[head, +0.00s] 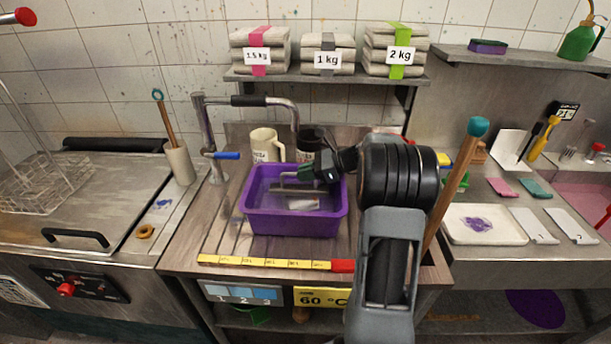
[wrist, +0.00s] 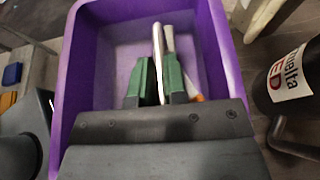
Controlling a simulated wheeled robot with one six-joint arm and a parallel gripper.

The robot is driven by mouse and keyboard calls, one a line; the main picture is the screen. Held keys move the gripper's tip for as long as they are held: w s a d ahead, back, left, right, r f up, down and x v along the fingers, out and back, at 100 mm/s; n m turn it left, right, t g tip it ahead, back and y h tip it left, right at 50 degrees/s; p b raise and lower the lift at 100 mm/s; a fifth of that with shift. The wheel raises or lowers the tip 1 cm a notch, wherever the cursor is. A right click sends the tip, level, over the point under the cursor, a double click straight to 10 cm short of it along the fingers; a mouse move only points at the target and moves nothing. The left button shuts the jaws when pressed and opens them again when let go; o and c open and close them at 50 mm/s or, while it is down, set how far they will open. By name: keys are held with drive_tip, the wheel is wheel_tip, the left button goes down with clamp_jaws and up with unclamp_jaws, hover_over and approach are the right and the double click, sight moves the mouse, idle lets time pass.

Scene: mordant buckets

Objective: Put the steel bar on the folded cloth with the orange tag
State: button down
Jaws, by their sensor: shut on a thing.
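My gripper (head: 300,180) is over the purple tub in the head view, its green fingers reaching inside the walls. In the wrist view the green fingers (wrist: 159,80) are shut on a thin steel bar (wrist: 157,50), which sticks out beyond them. A second pale rod (wrist: 170,42) shows beside it; I cannot tell whether it is a separate piece. A white piece with an orange mark (head: 303,204) lies on the tub floor, partly hidden in the wrist view. I see no folded cloth with a clearly orange tag; the shelf stacks have pink (head: 261,60), grey (head: 328,57) and green (head: 398,55) bands.
The purple tub (head: 290,226) stands on the wooden counter, with a yellow strip (head: 265,262) in front. A pale mug (head: 265,146) and a dark mug (head: 311,138) stand behind it. A tap (head: 207,130) rises at left, a wooden stick (head: 455,180) at right.

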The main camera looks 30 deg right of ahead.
drive_tip(key=shift+f, duration=0.5)
drive_tip(key=shift+f, duration=0.15)
drive_tip(key=c, duration=1.2)
unclamp_jaws()
drive_tip(key=shift+o, duration=0.2)
